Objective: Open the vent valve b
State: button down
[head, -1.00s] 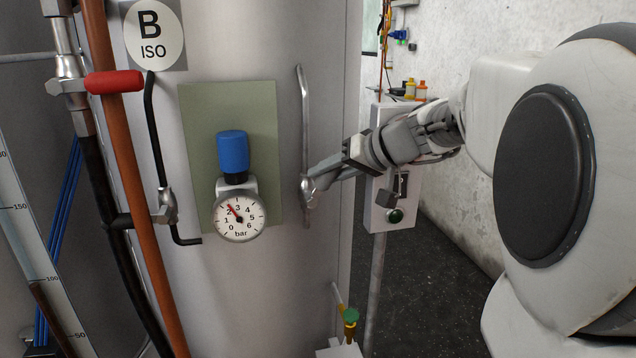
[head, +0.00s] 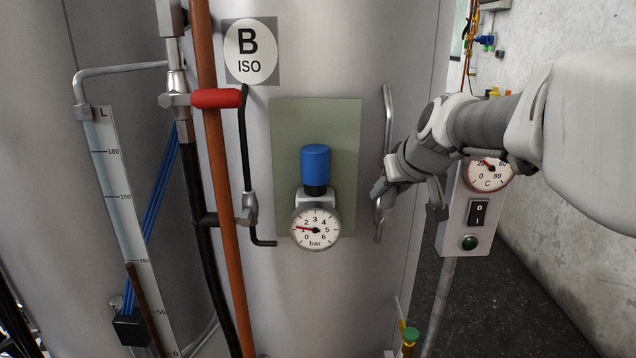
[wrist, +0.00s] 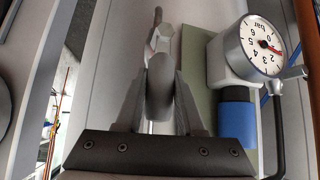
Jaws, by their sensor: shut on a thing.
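The vent valve's pipe (head: 387,120) runs upright on the tank labelled B ISO, right of the green panel (head: 345,130). My gripper (head: 383,190) is at the valve body low on this pipe and hides most of the lever. In the wrist view both fingers are shut around the rounded grey lever (wrist: 160,85), with the hex valve body (wrist: 162,38) just beyond it. The pressure gauge (head: 316,229) under the blue cap (head: 315,162) reads about 1 bar. The lever's exact angle cannot be told.
Left of the panel are a red-handled valve (head: 217,99), an orange pipe (head: 222,180) and a level scale (head: 120,190). Right of my gripper stands a switch box (head: 465,215) with a temperature dial. A green-topped fitting (head: 410,335) is low at the front.

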dwell(0.4)
jog(key=c, duration=0.5)
grip_release()
jog(key=shift+a, duration=0.1)
jog(key=p+v, duration=0.2)
jog(key=v, duration=1.5)
jog(key=shift+s+r+p, duration=0.1)
jog(key=shift+r+p, duration=0.05)
jog(key=shift+p, duration=0.15)
